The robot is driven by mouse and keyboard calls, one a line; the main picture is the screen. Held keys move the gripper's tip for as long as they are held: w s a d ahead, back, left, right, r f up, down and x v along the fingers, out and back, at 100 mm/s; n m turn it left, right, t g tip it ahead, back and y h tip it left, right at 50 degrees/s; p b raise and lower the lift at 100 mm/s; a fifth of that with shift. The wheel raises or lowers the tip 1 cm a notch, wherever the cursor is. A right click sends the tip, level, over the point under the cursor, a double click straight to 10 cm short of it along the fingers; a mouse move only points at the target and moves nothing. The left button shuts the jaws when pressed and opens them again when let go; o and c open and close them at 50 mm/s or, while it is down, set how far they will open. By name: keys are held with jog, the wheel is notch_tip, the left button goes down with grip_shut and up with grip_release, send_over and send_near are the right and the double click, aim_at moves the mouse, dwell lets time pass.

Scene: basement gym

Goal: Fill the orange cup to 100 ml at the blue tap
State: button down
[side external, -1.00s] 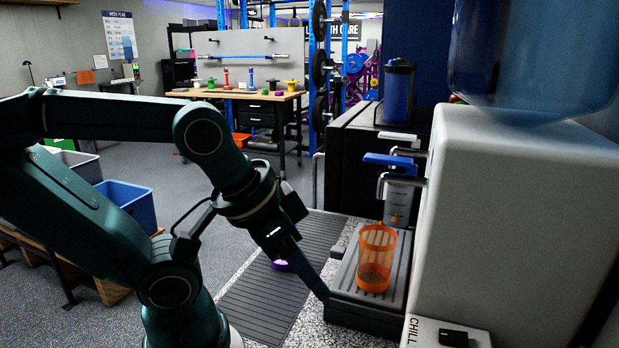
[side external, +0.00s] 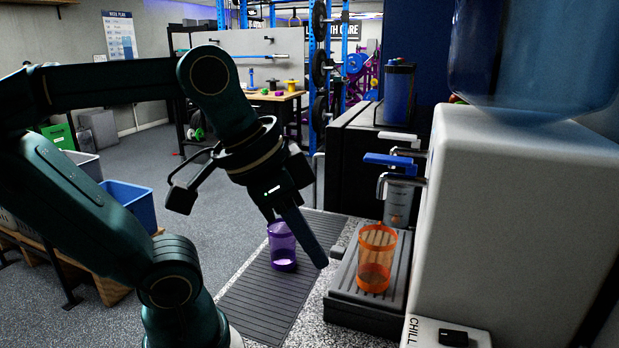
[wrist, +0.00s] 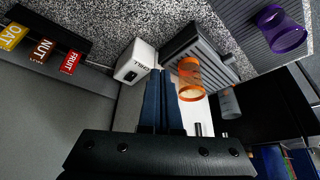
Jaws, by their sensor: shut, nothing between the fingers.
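The orange cup (side external: 376,262), see-through, stands upright on the grey drip tray (side external: 345,285) below the spout of the blue tap (side external: 388,159). I cannot tell its water level. The cup also shows in the wrist view (wrist: 190,80), right of the fingertips. My gripper (side external: 321,264) is shut and empty, pointing down and right, left of the cup and apart from it. Its closed blue fingers also show in the wrist view (wrist: 164,85). The blue tap's lever sticks out to the left from the white dispenser (side external: 520,200); the tap cannot be made out in the wrist view.
A purple cup (side external: 282,246) stands on the dark ribbed mat (side external: 262,300), just behind my gripper in the side view. A clear grey cup (side external: 398,208) is behind the orange one, near a white-levered tap (side external: 399,137). A white box marked CHILL (side external: 425,333) sits in front.

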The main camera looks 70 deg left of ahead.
jog(key=w+r+m, duration=0.1)
jog(key=w+r, duration=0.2)
jog(key=r, duration=0.5)
send_near(375, 156)
jog(key=shift+n+h, duration=0.3)
jog(key=shift+w+x, duration=0.15)
jog(key=shift+x, duration=1.25)
jog(key=shift+w+x, duration=0.2)
jog(key=shift+x, duration=1.25)
jog(key=shift+a+r+t, duration=0.15)
jog(key=shift+t, duration=0.15)
jog(key=shift+f, duration=1.05)
